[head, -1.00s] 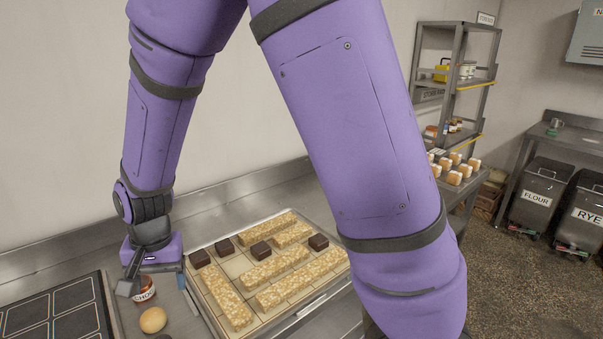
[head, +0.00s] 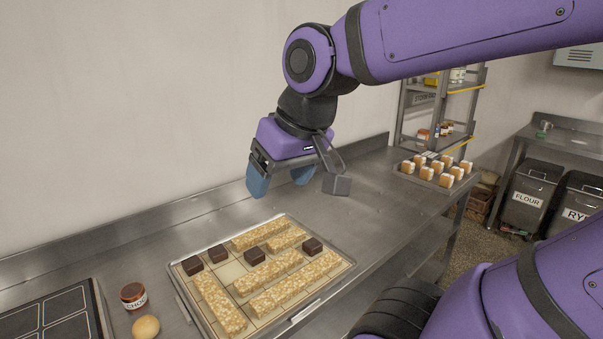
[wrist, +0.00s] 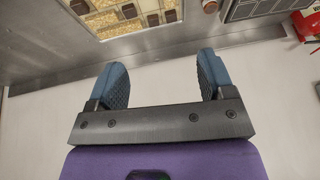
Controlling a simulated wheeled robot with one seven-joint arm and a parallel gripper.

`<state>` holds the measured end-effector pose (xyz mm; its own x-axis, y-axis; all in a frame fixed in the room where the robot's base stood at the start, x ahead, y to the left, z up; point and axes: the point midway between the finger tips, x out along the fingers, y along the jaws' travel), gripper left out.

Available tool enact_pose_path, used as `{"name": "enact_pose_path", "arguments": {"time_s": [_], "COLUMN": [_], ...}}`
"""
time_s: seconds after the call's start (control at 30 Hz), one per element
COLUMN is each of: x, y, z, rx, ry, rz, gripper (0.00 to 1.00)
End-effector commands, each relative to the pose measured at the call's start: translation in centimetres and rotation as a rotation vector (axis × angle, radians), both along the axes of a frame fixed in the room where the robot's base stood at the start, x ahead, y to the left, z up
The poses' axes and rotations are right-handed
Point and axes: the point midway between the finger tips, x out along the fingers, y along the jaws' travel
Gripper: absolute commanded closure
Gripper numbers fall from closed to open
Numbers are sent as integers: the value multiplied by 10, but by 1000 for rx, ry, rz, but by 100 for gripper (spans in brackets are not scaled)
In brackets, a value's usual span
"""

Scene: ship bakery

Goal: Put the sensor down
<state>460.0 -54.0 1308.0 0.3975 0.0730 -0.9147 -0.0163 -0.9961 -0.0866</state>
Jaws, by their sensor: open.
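My gripper (head: 281,181) is raised above the back of the steel counter, beyond the baking tray. Its two blue fingers are spread apart with nothing between them. In the wrist view the gripper (wrist: 162,75) also shows an empty gap. I cannot make out anything that is clearly a sensor in either view. The baking tray (head: 291,323) lies on the counter and holds pale oat bars (head: 217,301) and dark chocolate blocks (head: 254,256).
A round bun (head: 145,327) sits before the jar. A dark panel with outlined squares (head: 48,320) lies far left. Small cakes (head: 445,180) stand at the counter's right end, near a shelf rack (head: 412,125). The counter between tray and cakes is clear.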

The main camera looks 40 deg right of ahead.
Motion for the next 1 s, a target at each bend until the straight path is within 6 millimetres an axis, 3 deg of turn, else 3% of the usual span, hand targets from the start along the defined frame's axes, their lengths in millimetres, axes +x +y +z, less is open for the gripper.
{"name": "enact_pose_path", "arguments": {"time_s": [0.1, 0.27, 1.0], "x": [-19, -30, -31], "y": [-10, -14, -14], "z": [7, 9, 9], "rx": [-48, -82, -85], "ry": [-37, -53, -53], "rz": [5, 12, 13], "gripper": [25, 25, 25]}}
